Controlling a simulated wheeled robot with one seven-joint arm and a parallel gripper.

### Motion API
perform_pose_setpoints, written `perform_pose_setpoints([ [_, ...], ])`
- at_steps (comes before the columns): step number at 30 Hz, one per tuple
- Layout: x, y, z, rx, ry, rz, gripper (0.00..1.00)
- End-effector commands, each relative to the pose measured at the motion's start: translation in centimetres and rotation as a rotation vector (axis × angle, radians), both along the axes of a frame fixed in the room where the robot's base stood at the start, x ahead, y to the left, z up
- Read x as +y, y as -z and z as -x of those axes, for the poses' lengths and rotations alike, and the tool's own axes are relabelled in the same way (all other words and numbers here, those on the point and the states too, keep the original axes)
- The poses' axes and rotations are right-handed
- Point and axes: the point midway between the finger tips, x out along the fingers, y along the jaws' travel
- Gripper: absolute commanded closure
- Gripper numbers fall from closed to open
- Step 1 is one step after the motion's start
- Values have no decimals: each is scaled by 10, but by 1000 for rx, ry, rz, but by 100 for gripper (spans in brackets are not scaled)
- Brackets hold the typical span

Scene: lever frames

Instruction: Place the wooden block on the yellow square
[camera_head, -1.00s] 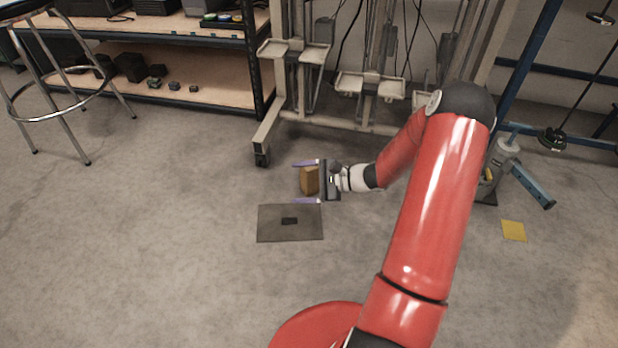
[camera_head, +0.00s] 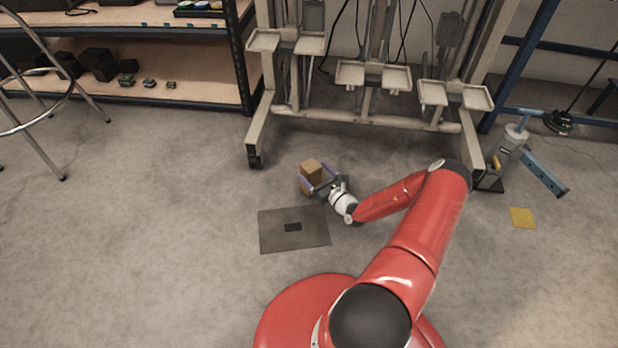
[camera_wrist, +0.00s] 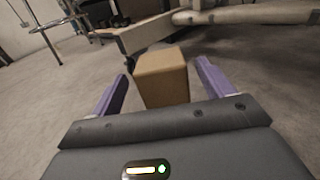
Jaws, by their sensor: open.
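The wooden block (camera_head: 311,174) is a brown cube-like block on the concrete floor, just beyond the grey mat. My gripper (camera_head: 318,187) is open, with its purple fingers spread on either side of the block's near part. In the wrist view the block (camera_wrist: 162,76) stands upright between the two fingers of my gripper (camera_wrist: 160,88), with gaps on both sides. The yellow square (camera_head: 522,218) lies flat on the floor at the far right, away from the block.
A grey mat (camera_head: 275,237) with a dark patch lies in front of the block. A metal frame (camera_head: 365,118) on legs stands behind it. A blue and grey jack-like tool (camera_head: 515,150) stands behind the yellow square. A stool (camera_head: 42,120) and shelf (camera_head: 170,92) are at left.

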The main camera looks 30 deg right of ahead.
Motion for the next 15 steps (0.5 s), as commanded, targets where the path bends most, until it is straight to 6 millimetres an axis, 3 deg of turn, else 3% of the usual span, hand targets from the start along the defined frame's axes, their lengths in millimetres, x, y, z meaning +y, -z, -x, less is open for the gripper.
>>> perform_pose_setpoints([
  [9, 7, 4, -44, -1, -3, 0, 20],
  [15, 8, 3, -51, 1, -3, -1, 20],
])
